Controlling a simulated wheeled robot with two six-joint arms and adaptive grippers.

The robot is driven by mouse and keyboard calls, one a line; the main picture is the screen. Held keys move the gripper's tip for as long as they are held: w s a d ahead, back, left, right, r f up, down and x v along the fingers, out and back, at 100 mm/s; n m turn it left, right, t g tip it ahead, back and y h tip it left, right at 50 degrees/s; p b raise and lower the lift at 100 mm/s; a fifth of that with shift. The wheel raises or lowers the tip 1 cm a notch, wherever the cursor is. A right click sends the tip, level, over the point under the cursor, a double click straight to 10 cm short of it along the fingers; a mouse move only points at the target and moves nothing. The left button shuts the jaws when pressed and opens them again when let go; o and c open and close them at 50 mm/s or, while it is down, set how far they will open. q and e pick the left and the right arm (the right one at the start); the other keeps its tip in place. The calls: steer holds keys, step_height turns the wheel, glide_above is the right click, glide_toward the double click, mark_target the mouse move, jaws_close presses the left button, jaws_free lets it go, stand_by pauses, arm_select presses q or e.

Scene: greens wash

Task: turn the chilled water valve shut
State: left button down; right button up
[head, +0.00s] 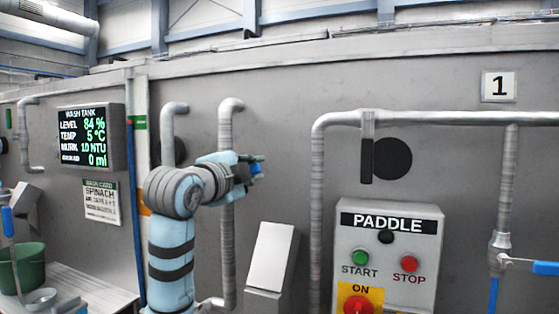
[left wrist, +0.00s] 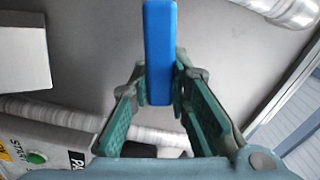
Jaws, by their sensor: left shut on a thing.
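My left gripper (head: 256,168) reaches in front of the grey tank wall, beside a vertical pipe. It is shut on a blue lever handle (head: 257,171), mostly hidden by the fingers in the head view. In the left wrist view, the blue handle (left wrist: 160,45) stands out long and flat between the green fingertips of the left gripper (left wrist: 162,85). The valve body under the handle is hidden, and I see no label saying chilled water. My right gripper is not in view.
A PADDLE panel (head: 387,275) with buttons and a red knob stands right of my arm. A sloped grey box (head: 270,257) is below the gripper. Another blue-lever valve (head: 500,240) is at far right. A wash tank display (head: 86,137) and green bucket (head: 22,268) are left.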

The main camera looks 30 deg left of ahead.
arm_select(q)
steer(key=f+m, duration=0.1)
steer(key=f+m+p, duration=0.1)
steer(key=f+m, duration=0.1)
steer(key=shift+d, duration=0.2)
stand_by(0.5)
steer(key=c, duration=1.5)
jaws_free()
steer(key=shift+c, duration=0.2)
steer(key=shift+o, duration=0.3)
steer(key=shift+s, duration=0.15)
steer(key=s+d, duration=0.1)
steer(key=s, duration=1.1)
steer(key=shift+d, duration=0.15)
steer(key=shift+w, duration=0.2)
